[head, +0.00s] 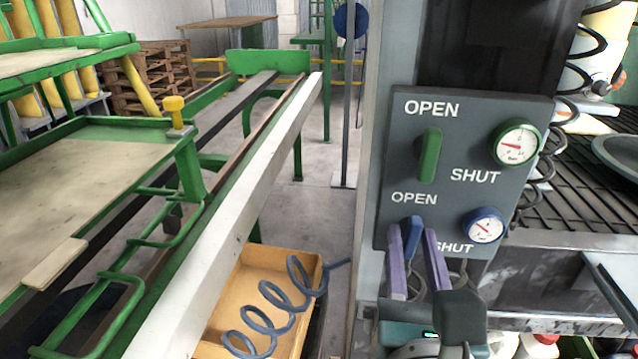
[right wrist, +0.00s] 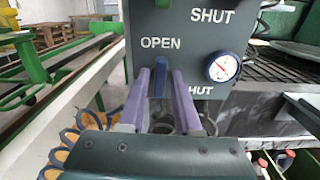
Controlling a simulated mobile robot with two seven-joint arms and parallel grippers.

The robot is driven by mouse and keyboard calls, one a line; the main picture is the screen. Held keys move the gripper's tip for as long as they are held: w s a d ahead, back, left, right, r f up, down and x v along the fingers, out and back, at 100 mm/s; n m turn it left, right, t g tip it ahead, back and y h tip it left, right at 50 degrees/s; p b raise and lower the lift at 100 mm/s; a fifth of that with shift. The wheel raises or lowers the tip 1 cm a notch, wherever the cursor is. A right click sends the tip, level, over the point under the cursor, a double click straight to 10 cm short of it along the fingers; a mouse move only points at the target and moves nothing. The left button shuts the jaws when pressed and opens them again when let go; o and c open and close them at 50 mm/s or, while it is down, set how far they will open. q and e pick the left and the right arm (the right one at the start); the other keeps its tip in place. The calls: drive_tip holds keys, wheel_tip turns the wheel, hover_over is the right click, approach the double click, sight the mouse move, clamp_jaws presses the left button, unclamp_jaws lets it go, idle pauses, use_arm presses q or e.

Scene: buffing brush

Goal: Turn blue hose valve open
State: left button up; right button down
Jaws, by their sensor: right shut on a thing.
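The blue valve handle (head: 412,232) is on the lower part of a dark grey panel (head: 465,110), below the lower OPEN label and left of the lower SHUT label. It stands about upright, pointing up toward OPEN. My right gripper (head: 416,240) reaches up from below with its two purple fingers on either side of the handle, shut on it. In the right wrist view the handle (right wrist: 160,80) shows between the fingertips (right wrist: 161,76). A blue-rimmed gauge (head: 484,226) sits right of the handle. My left gripper is not in view.
A green valve handle (head: 429,155) stands upright above, with a green-rimmed gauge (head: 516,144) beside it. A dark metal grate (head: 590,185) lies to the right. A coiled blue hose (head: 280,300) hangs over an orange bin (head: 250,268). A green-framed conveyor stands left.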

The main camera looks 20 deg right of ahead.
drive_tip(key=shift+n, duration=0.4)
drive_tip(key=c, duration=0.8)
unclamp_jaws()
drive_tip(key=shift+c, duration=0.2)
drive_tip(key=v, duration=1)
drive_tip(key=shift+b, duration=0.45)
